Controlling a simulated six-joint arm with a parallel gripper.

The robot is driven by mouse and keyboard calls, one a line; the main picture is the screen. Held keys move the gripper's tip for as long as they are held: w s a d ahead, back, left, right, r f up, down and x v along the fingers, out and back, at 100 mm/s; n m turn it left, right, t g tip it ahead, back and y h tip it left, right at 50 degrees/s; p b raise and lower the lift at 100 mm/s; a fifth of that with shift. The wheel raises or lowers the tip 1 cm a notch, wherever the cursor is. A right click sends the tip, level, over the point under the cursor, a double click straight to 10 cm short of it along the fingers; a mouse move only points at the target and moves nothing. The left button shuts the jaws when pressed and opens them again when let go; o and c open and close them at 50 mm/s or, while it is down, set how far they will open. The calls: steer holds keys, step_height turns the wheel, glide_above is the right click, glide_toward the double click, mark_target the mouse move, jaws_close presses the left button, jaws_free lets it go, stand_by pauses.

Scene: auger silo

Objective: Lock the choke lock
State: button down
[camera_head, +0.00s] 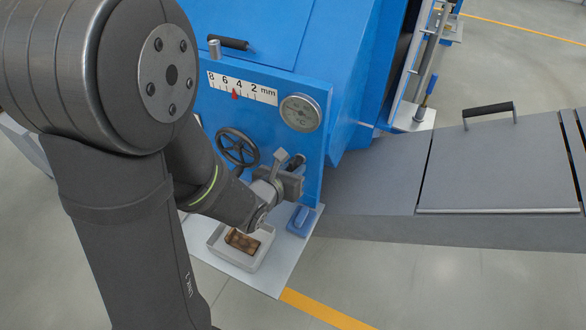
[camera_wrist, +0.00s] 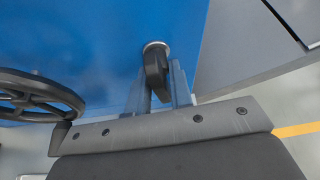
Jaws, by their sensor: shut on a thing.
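The choke lock appears to be the small dark lever (camera_head: 297,161) on the lower right of the blue panel, right of the black handwheel (camera_head: 238,148). In the wrist view the dark lever (camera_wrist: 155,69) hangs from a round light collar on the blue face. My gripper (camera_wrist: 162,82) has a finger on each side of it and is shut on it. In the head view my gripper (camera_head: 286,176) partly hides the lever. I see no clear mark of its locked or unlocked position.
A dial gauge (camera_head: 300,112) and a scale with a red pointer (camera_head: 236,92) sit above. Below, a pale tray (camera_head: 216,236) holds a brown block (camera_head: 243,241), beside a blue object (camera_head: 300,220). A grey covered trough (camera_head: 400,190) extends right. The handwheel is close to my gripper's left.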

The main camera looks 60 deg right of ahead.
steer(key=c, duration=1.5)
jaws_free()
steer(key=v, duration=1.7)
steer(key=shift+a+r, duration=0.15)
steer(key=shift+a, duration=0.05)
